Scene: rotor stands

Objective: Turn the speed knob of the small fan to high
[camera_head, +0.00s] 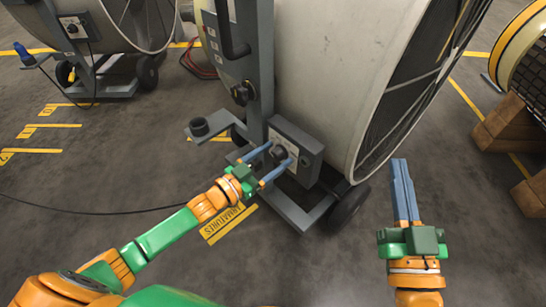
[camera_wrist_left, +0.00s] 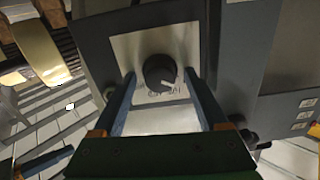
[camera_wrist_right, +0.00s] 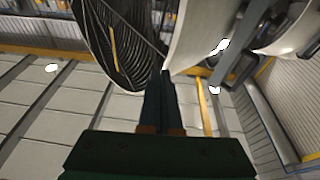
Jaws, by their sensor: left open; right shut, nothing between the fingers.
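The near fan (camera_head: 330,70) is a large pale drum on a grey wheeled stand. Its control box (camera_head: 300,145) sits low on the stand and carries a black speed knob (camera_head: 279,153) on a light plate. In the left wrist view the knob (camera_wrist_left: 159,72) has a white pointer mark toward the lower right; the lettering is too small to read. My left gripper (camera_head: 278,163) is open, with its blue fingers on either side of the knob. I cannot tell whether they touch it. My right gripper (camera_head: 402,165) is shut and empty, right of the fan.
Another drum fan (camera_head: 110,20) with its own control box (camera_head: 73,27) stands at the back left. Wooden blocks (camera_head: 510,125) and a cable reel (camera_head: 525,55) are at the right. A black cable (camera_head: 110,212) crosses the floor at the left. Floor in front is clear.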

